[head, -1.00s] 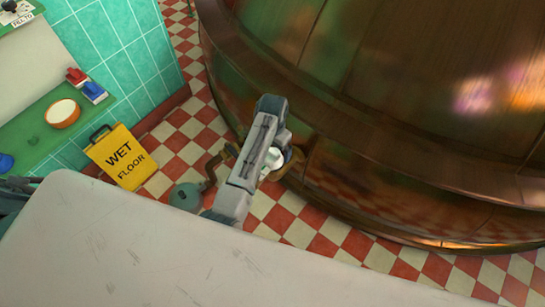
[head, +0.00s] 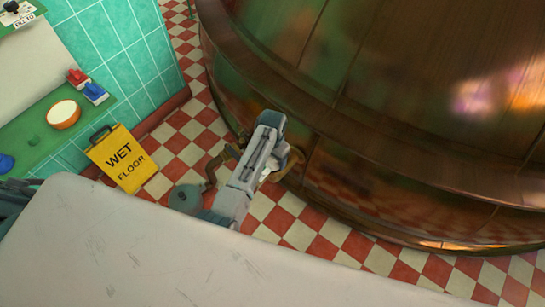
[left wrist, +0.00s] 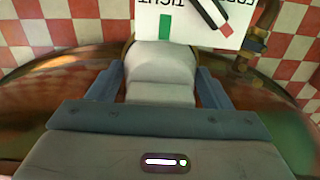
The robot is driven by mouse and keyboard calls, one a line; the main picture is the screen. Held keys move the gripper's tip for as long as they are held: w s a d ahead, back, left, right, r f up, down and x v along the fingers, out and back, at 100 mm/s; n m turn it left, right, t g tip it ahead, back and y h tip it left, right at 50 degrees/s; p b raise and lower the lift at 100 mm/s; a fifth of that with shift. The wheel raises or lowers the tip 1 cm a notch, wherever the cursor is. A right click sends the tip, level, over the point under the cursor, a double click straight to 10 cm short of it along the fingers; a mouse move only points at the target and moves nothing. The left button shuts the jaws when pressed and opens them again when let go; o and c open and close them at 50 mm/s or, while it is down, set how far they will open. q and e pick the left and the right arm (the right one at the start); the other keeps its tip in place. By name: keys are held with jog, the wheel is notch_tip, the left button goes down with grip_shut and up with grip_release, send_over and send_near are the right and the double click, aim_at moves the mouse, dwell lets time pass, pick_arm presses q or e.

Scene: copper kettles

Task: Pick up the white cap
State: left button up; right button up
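The white cap (left wrist: 162,60) sits between the two fingers of my left gripper (left wrist: 162,82) in the left wrist view. The fingers stand spread on either side of the cap, very close to it, and I see no clear grip. In the head view my left gripper (head: 278,150) reaches down beside the copper kettle, and only a small white bit of the cap (head: 267,172) shows past it. A brass rim (left wrist: 129,50) shows behind the cap. My right gripper is not in view.
The large copper kettle (head: 400,110) fills the right. A white sign (left wrist: 188,22) with green and red marks lies beyond the cap. A yellow wet floor sign (head: 122,158) stands at left. A green shelf (head: 45,135) holds a bowl (head: 63,114) and small red and blue items. Checkered floor lies between.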

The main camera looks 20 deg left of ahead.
pick_arm(q)
notch_tip(320, 180, up, 9)
jog(key=shift+r+p, duration=0.1)
jog(key=shift+p, duration=0.2)
jog(key=shift+r, duration=0.4)
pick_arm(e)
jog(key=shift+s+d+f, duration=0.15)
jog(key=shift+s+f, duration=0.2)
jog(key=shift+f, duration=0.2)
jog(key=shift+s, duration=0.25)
